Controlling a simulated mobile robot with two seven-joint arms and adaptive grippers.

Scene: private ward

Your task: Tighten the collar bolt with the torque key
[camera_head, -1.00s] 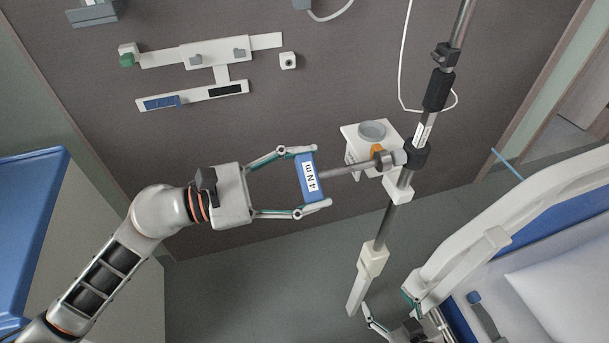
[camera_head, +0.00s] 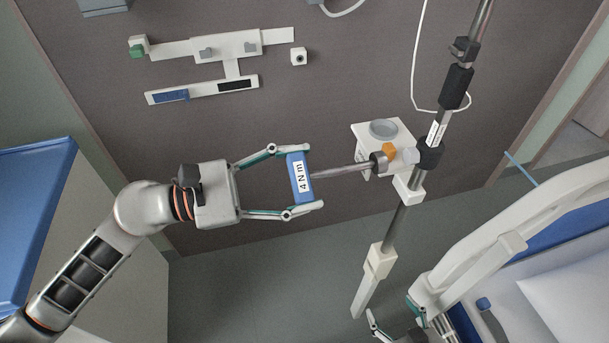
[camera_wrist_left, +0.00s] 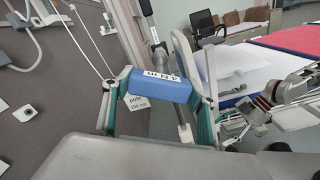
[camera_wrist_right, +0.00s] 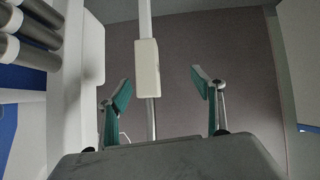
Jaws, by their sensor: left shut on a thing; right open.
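The torque key has a blue handle marked "4 N m" (camera_head: 299,178) and a grey shaft (camera_head: 340,171) with a dark ring near its tip. My left gripper (camera_head: 305,178) is shut on the handle; the handle also shows between its fingers in the left wrist view (camera_wrist_left: 160,86). The shaft points right towards the dark collar (camera_head: 430,155) on the tilted-looking pole (camera_head: 396,228). A pale bolt head (camera_head: 409,156) and an orange part (camera_head: 389,150) sit beside the collar. The tip appears short of the bolt head; contact is unclear. My right gripper (camera_wrist_right: 160,92) is open, with a pole beyond its fingers.
A white bracket with a round grey cup (camera_head: 383,129) is behind the key's tip. The bed (camera_head: 540,235) fills the lower right, near my right gripper. A blue-topped cabinet (camera_head: 35,190) stands at left. A rail (camera_head: 225,48) is on the wall.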

